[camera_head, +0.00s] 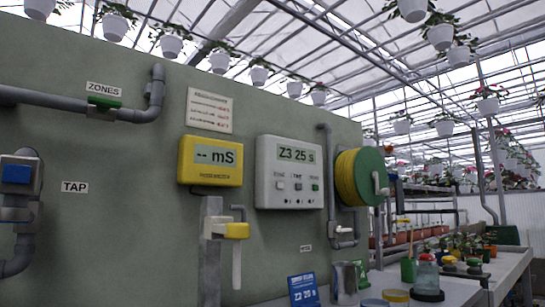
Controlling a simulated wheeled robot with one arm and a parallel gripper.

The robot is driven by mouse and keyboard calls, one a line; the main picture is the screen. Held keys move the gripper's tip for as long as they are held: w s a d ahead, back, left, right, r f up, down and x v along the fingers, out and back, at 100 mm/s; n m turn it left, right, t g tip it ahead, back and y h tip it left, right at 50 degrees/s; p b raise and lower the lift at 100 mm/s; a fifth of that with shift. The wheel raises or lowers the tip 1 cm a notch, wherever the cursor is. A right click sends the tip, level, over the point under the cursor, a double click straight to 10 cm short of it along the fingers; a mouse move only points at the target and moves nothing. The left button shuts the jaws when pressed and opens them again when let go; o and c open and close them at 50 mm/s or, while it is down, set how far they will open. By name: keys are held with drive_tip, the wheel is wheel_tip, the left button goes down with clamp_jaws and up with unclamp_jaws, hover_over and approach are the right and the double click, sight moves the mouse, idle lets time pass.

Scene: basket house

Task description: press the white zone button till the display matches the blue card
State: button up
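The white controller box (290,172) hangs on the green wall panel. Its display (297,153) appears to read "Z3 25 s". Below the display is a row of small buttons. The left one, under a faint label that looks like "ZONE", is the white zone button (280,186). Another white button (298,186) is beside it, and a green one (315,187) is at the right. The blue card (303,291) stands low in front of the wall and appears to read "Z3 20 s". My gripper is not in this view.
A yellow meter (211,161) hangs left of the controller. Below it, a grey fitting with a yellow handle (236,230) stands out from the wall. A yellow hose reel (360,177) is to the right. A metal jug (345,283) stands near the card; pots and jars line the bench.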

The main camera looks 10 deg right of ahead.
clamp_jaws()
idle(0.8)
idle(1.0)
